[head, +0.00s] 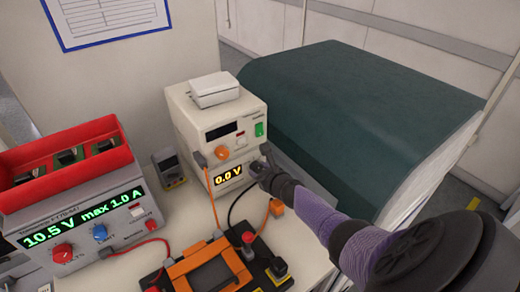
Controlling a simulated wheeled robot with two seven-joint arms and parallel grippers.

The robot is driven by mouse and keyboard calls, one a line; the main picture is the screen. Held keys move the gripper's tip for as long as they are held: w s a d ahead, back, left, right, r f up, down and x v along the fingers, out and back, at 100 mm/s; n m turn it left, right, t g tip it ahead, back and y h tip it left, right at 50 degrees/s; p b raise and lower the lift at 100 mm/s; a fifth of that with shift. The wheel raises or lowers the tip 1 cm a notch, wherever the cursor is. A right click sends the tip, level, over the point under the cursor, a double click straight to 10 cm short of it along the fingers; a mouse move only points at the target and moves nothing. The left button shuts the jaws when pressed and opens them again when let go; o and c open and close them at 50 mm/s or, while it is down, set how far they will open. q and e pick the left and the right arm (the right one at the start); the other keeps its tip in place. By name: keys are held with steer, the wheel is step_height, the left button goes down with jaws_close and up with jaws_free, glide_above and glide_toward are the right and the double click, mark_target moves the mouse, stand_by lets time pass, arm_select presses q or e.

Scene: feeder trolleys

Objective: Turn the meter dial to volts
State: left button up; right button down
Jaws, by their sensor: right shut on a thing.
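The meter (205,180) is a beige box in the middle of the head view. My right gripper (264,170) is at the lower right of the meter's front, just right of this display. My left gripper is not in view.
A power supply (90,230) showing 10.5 V max 1.0 A stands left, with a red bin (75,135) on top. A small handheld instrument (168,168) stands behind. An orange-black fixture (185,270) with cables lies in front. A large green-topped box (360,110) is right.

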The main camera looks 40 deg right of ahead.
stand_by(0.4)
steer(key=c, duration=0.6)
jaws_free()
steer(key=shift+c, duration=0.2)
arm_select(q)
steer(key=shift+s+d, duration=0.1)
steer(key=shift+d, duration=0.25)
arm_select(e)
steer(key=o, duration=0.4)
